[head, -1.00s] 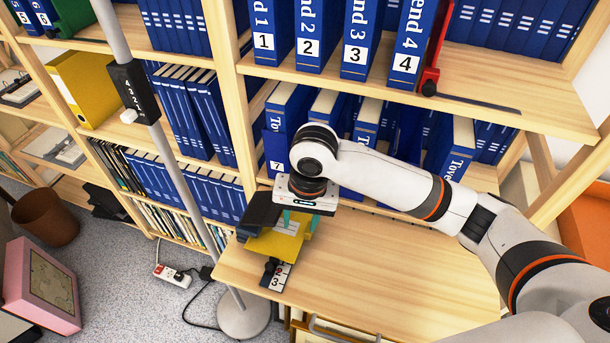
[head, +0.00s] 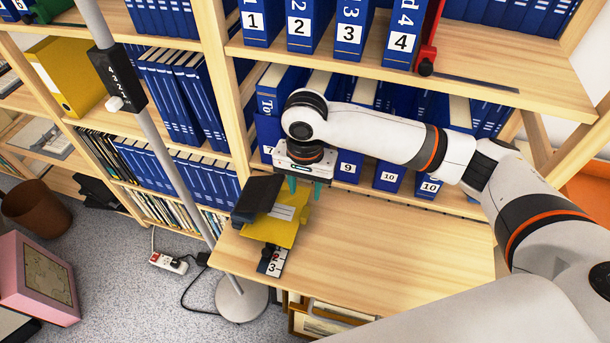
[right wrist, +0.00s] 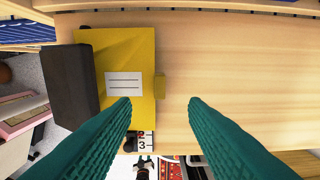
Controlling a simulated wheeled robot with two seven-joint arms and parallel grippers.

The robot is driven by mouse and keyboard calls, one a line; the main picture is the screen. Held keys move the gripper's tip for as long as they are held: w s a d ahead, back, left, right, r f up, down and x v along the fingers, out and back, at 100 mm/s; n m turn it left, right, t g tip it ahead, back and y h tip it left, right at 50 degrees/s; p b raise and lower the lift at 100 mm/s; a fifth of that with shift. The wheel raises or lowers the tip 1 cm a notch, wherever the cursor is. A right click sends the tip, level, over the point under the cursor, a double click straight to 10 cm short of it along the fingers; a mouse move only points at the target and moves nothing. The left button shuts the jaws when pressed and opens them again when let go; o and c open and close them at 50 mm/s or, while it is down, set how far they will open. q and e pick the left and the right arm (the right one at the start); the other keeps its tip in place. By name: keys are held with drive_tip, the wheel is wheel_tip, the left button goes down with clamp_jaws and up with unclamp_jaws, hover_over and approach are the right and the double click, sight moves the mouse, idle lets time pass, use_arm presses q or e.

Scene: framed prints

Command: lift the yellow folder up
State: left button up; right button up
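The yellow folder (head: 272,231) lies flat at the left end of the wooden desk shelf. It has a white lined label and a small tab on its right edge; it also shows in the right wrist view (right wrist: 136,52). My right gripper (right wrist: 160,103) is open and empty, its teal fingers spread above the tab side of the folder. In the right wrist view the left finger overlaps the folder's lower right part and the right finger is over bare wood. I cannot tell how high the fingers are. In the head view the gripper (head: 304,188) partly hides the shelf behind. My left gripper is not in view.
A dark block (head: 258,196) is beside the folder's left side. A numbered strip (head: 271,261) is at its front edge. Blue binders (head: 348,165) line the shelf behind, and a grey pole (head: 165,140) stands left. The desk surface (head: 390,258) to the right is clear.

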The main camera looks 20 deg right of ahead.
sight(306, 212)
wheel_tip(306, 212, down, 9)
drive_tip(key=shift+r, duration=0.15)
drive_tip(key=shift+c, duration=0.2)
clamp_jaws()
